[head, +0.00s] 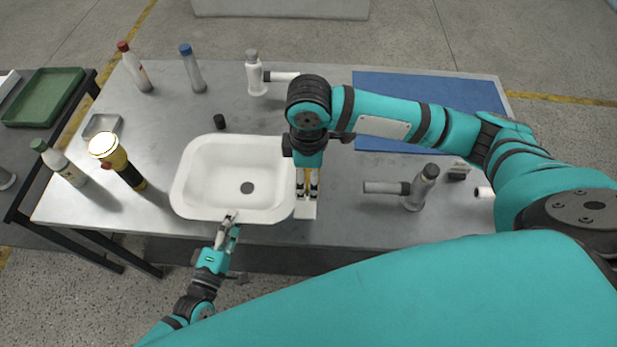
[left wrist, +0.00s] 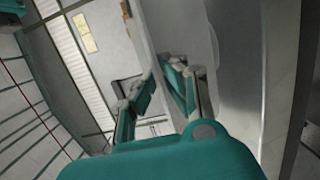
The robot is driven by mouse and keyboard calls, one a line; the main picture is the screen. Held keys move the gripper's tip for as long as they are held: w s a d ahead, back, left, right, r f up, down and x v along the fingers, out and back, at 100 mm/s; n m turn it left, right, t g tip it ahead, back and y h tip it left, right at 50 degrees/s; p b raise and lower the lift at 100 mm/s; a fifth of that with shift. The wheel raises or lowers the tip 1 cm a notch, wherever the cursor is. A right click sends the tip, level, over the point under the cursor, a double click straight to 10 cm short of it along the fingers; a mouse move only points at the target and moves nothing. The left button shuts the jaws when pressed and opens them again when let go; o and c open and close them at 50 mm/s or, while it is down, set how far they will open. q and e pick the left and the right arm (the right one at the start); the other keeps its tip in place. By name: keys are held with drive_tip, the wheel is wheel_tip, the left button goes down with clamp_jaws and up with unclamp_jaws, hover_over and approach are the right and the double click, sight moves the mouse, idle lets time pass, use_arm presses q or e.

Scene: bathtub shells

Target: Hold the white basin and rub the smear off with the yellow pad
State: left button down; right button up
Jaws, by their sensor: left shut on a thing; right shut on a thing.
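The white basin (head: 205,165) sits on the grey table near its front edge, with a dark round drain in its floor. I cannot make out a smear on it. My left gripper (head: 231,220) is shut on the basin's front rim. In the left wrist view the fingers (left wrist: 160,82) show beside the pale basin wall (left wrist: 238,60). My right gripper (head: 307,192) points down just right of the basin. A yellow strip, the yellow pad (head: 308,174), shows between its fingers, mostly hidden by them. A small white flat piece (head: 305,211) lies beneath the fingertips.
A grey-white tool (head: 256,75) stands behind the basin and a grey one (head: 412,190) to the right. A blue mat (head: 440,92) lies back right. A small black cap (head: 219,121) is behind the basin.

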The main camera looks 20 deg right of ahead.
idle(0.4)
use_arm(q)
drive_tip(key=c, duration=1.4)
unclamp_jaws()
drive_tip(key=v, duration=1.2)
drive_tip(key=shift+w, duration=0.1)
